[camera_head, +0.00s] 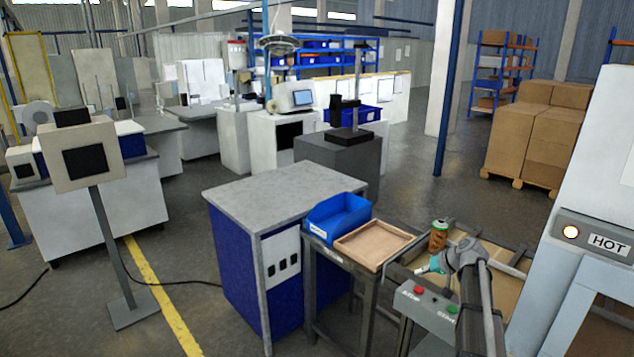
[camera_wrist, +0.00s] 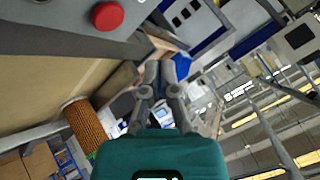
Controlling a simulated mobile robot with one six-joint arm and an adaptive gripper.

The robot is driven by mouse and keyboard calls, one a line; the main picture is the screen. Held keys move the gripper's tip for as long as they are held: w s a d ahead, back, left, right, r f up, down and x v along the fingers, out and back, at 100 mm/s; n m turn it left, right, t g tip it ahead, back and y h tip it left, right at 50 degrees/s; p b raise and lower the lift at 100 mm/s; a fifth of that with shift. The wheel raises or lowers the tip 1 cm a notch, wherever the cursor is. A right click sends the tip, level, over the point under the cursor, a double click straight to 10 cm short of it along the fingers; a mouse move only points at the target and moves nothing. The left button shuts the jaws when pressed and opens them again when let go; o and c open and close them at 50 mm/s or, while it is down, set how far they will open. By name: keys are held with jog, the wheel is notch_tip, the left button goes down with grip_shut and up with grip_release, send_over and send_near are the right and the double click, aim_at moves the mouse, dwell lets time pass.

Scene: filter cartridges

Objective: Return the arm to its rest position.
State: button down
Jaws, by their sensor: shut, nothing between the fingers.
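My arm reaches in from the lower right of the head view, over the work stand. My gripper (camera_head: 421,270) is small there, beside the teal wrist part. In the wrist view the two grey fingers of my gripper (camera_wrist: 158,72) are together with nothing between them. An orange-brown filter cartridge with a green band (camera_head: 438,236) stands upright just behind my arm. In the wrist view an orange ribbed cartridge (camera_wrist: 85,126) shows at left, apart from the fingers.
A shallow wooden tray (camera_head: 345,241) and a blue bin (camera_head: 352,224) are left of my arm. A control box with red and green buttons (camera_head: 418,304) is close in front. A white machine marked HOT (camera_head: 612,170) stands at right. Open floor lies at left.

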jog(key=s+a+f+g+h, duration=0.2)
jog(key=s+a+g+h, duration=0.1)
jog(key=s+a, duration=0.8)
jog(key=s+a+f+g+h, duration=0.3)
jog(key=s+a, duration=0.8)
jog(key=s, duration=0.3)
jog(key=shift+f, duration=0.15)
